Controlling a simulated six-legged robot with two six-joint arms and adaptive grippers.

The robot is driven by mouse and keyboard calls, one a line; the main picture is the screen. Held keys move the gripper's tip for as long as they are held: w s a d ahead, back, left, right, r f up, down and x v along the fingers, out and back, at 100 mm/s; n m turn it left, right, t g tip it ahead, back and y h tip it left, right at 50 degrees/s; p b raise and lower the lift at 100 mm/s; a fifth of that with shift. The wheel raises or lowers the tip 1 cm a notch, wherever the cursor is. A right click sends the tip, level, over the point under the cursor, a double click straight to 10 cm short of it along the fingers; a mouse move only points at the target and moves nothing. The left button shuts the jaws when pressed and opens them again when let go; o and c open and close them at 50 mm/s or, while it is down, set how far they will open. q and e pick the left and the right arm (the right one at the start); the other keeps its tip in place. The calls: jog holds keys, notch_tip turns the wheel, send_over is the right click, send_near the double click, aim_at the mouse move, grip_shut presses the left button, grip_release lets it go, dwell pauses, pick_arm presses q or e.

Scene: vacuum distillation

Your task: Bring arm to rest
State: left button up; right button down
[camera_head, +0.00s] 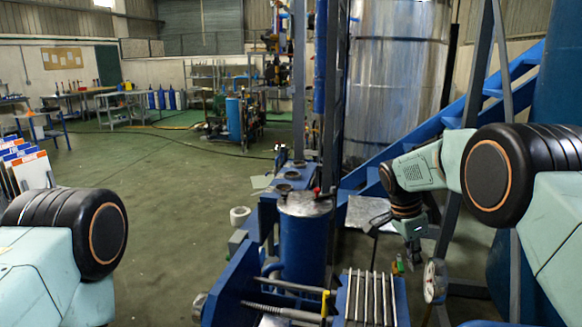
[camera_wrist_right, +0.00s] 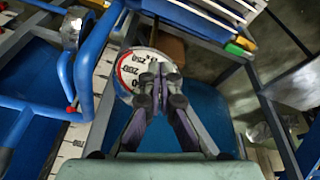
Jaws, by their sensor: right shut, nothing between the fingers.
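My right arm (camera_head: 418,168) comes in from the right in the head view and bends down. Its gripper (camera_head: 412,255) points downward beside the blue frame, a little left of and above a round dial gauge (camera_head: 434,281). In the right wrist view the gripper (camera_wrist_right: 160,84) is shut and empty, its fingertips together in front of the gauge face (camera_wrist_right: 136,68). I cannot tell if they touch it. Of my left arm only the pale green and black shoulder part shows at the left of the head view. The left gripper is not in view.
A blue cylindrical vessel (camera_head: 303,245) stands at the middle front. A rack of light rods (camera_head: 371,298) is right of it. Blue diagonal stairs (camera_head: 468,112) and a large silver tank (camera_head: 396,75) stand behind my right arm. The green floor (camera_head: 165,185) at left is mostly clear.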

jog(key=s+a+f+n+y, duration=0.35)
jog(key=s+f+n, duration=0.55)
jog(key=s+f, duration=1.25)
jog(key=s+a+n, duration=0.1)
jog(key=s+n, duration=0.6)
jog(key=s, duration=1.7)
notch_tip(320, 180, down, 15)
jog(key=b, duration=1.4)
jog(key=shift+a, duration=0.2)
jog(key=shift+r, duration=0.1)
